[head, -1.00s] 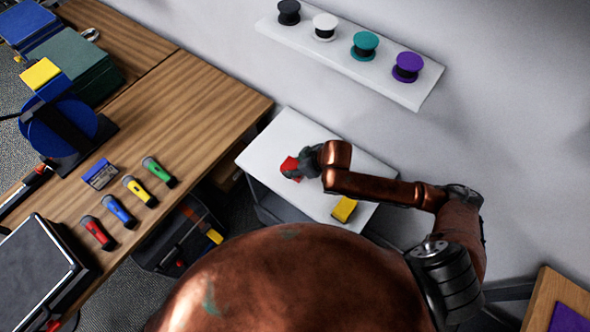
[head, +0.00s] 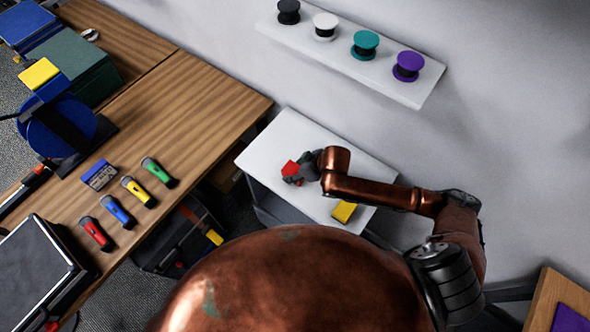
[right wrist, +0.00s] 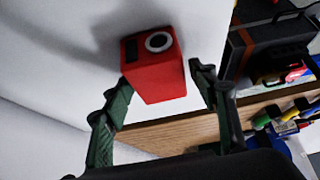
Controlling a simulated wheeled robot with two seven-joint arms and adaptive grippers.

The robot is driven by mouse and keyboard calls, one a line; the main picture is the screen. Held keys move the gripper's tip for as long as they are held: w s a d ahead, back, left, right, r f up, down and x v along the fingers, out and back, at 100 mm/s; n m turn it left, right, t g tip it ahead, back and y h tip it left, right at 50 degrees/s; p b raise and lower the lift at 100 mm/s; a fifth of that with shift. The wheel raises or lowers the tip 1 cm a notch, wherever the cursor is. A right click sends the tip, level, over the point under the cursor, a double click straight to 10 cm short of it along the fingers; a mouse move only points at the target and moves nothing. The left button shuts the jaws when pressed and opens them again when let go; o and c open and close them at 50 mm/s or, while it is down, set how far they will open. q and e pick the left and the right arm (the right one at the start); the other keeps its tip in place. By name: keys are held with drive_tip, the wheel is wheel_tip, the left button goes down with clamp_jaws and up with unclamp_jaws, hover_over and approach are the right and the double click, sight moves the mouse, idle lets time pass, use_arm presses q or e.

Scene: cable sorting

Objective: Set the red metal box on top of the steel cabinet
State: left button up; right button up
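The red metal box (head: 290,167) is at the left part of the white top of the steel cabinet (head: 262,165), partly hidden by my right gripper (head: 295,175). In the right wrist view the red box (right wrist: 155,75) has a white ring and a dark patch on its end face. My right gripper (right wrist: 160,78) is open, with one finger on each side of the box. A gap shows at the right finger; whether the left finger touches cannot be told. The box appears to rest on the white top. My left gripper is not in view.
A yellow block (head: 344,211) lies on the cabinet top near its front edge. A shelf (head: 390,85) with several spools hangs on the wall behind. A wooden desk (head: 205,110) with coloured tools stands at the left. The back right of the cabinet top is clear.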

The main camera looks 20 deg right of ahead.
drive_tip(key=shift+o, duration=0.2)
drive_tip(key=p+v, duration=0.1)
drive_tip(key=v, duration=1.1)
drive_tip(key=shift+p, duration=0.35)
drive_tip(key=shift+r, duration=0.1)
drive_tip(key=shift+c, duration=0.5)
idle(0.5)
